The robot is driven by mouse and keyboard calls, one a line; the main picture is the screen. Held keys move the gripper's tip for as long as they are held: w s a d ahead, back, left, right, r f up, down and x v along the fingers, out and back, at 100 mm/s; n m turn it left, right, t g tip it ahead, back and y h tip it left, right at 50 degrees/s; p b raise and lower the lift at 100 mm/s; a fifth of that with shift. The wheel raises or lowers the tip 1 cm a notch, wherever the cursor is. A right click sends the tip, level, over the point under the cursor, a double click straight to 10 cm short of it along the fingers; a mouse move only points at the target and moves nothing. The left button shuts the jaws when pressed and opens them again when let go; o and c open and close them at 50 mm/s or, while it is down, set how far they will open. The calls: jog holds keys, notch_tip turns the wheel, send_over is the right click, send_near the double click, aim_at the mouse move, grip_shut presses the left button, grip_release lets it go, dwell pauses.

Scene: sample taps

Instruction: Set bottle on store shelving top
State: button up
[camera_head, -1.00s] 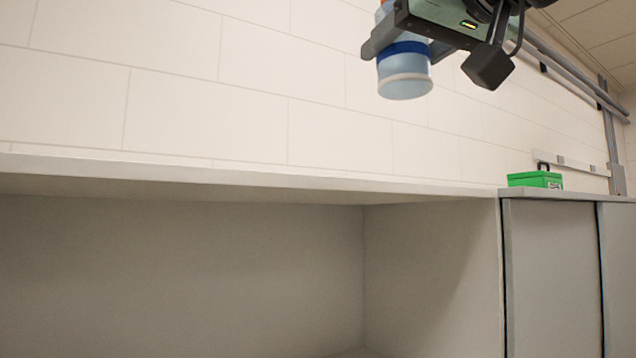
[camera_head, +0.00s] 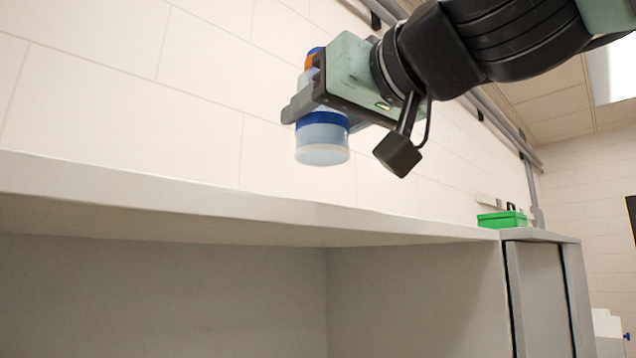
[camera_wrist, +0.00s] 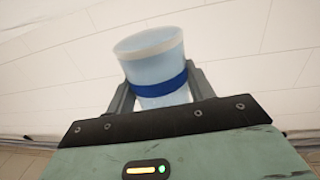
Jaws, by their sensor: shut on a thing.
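My gripper (camera_head: 322,112) is shut on a light blue bottle (camera_head: 322,152) with a dark blue band and an orange and blue upper part. The bottle hangs in the air, roughly upright with a slight tilt, above the top of the store shelving (camera_head: 240,215). A gap shows between the bottle's base and that top. In the wrist view the bottle (camera_wrist: 152,62) sits between the two fingers, its base end toward the camera's upper side. The shelving's upper surface is seen almost edge-on, so its depth is hidden.
A green box (camera_head: 502,220) stands on the grey cabinet at the right end of the shelving. A white block wall (camera_head: 120,90) rises behind, with grey pipes along it. The visible stretch of shelving top below the bottle looks clear. An open compartment (camera_head: 160,295) lies under it.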

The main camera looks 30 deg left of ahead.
notch_tip(320, 180, down, 6)
jog(key=b, duration=0.3)
jog(key=shift+f+b, duration=0.2)
jog(key=shift+b, duration=0.15)
jog(key=o, duration=1.2)
jog(key=b+v, duration=0.5)
jog(key=v, duration=0.7)
jog(key=shift+b, duration=0.35)
